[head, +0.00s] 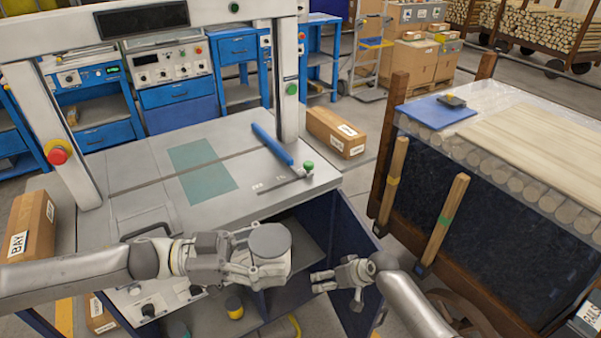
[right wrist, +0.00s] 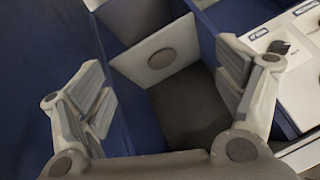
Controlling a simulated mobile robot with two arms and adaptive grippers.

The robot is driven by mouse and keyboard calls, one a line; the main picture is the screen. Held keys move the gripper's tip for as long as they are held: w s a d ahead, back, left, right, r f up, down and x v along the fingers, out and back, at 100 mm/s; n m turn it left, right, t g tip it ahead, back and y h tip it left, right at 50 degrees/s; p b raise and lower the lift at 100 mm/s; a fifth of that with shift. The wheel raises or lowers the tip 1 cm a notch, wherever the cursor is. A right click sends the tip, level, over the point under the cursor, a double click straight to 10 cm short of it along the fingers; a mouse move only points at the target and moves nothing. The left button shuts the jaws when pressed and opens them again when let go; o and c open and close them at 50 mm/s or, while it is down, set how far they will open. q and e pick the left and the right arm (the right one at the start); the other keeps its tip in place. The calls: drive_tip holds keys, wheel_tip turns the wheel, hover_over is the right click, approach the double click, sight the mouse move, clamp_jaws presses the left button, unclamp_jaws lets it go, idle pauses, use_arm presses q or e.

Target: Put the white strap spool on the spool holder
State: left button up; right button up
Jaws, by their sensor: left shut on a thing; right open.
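My left gripper (head: 268,264) is shut on a round, short drum with a flat grey top (head: 270,240), held above the front edge of the machine's cabinet. It looks grey rather than clearly white; I take it for the strap spool. My right gripper (head: 332,286) is open and empty, to the right of it and lower, by the cabinet's open front. In the right wrist view, its fingers (right wrist: 165,92) stand wide apart. Beyond them is a pale square plate with a grey round disc (right wrist: 162,57); I cannot tell whether this is the spool holder.
The machine's worktop (head: 135,180) has a blue bar (head: 271,145) and a green-knobbed lever (head: 308,167). A yellow and dark item (head: 234,307) sits in the cabinet below. A cart with wooden posts (head: 445,217) stands close on the right.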

drive_tip(key=w+a+r+n+y, duration=0.1)
drive_tip(key=w+a+r, duration=0.15)
drive_tip(key=r, duration=0.55)
drive_tip(key=w+a+r+n+y, duration=0.1)
drive_tip(key=w+a+r+n, duration=0.15)
drive_tip(key=r, duration=0.45)
use_arm(q)
drive_tip(key=shift+r, duration=0.1)
use_arm(e)
wheel_tip(320, 180, up, 35)
drive_tip(key=n+g+h, duration=0.2)
drive_tip(key=n+g, duration=0.3)
drive_tip(key=n, duration=0.7)
hover_over(268, 240)
drive_tip(key=w+d, duration=0.1)
drive_tip(key=d, duration=0.4)
drive_tip(key=x, duration=1.2)
drive_tip(key=shift+s+d+f, duration=0.1)
drive_tip(key=shift+s+d, duration=0.15)
drive_tip(key=shift+d, duration=0.15)
